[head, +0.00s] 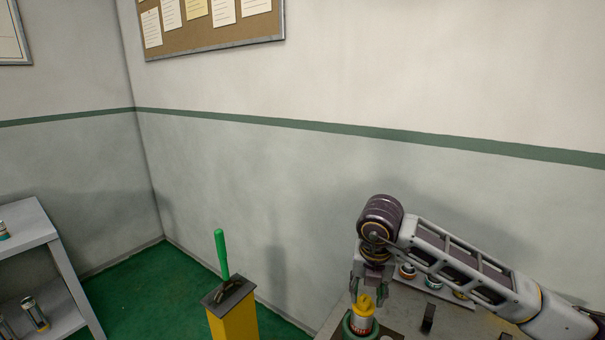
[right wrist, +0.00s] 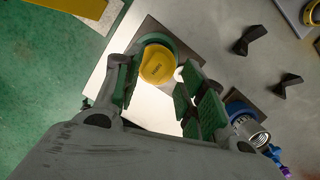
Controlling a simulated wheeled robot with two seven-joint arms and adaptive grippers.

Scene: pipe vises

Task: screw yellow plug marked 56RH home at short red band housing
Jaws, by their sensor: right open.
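The yellow plug (head: 366,304) sits upright on a pale-bodied fitting with a dark green ring (head: 347,325) around it, at the bottom of the head view. In the right wrist view the yellow plug (right wrist: 158,65) shows its top face, with small marks I cannot read. My right gripper (head: 370,287) points down just above the plug. In the right wrist view its green-padded fingers (right wrist: 160,85) stand apart on either side of the plug, with a gap visible. My left gripper is out of view.
Several banded fittings (head: 407,271) stand behind my right arm on the bench. A blue-ringed threaded fitting (right wrist: 246,125) is close beside the right finger. Black wedge-like parts (right wrist: 250,39) lie farther right. A yellow post (head: 235,318) with a green handle (head: 221,254) stands left of the bench.

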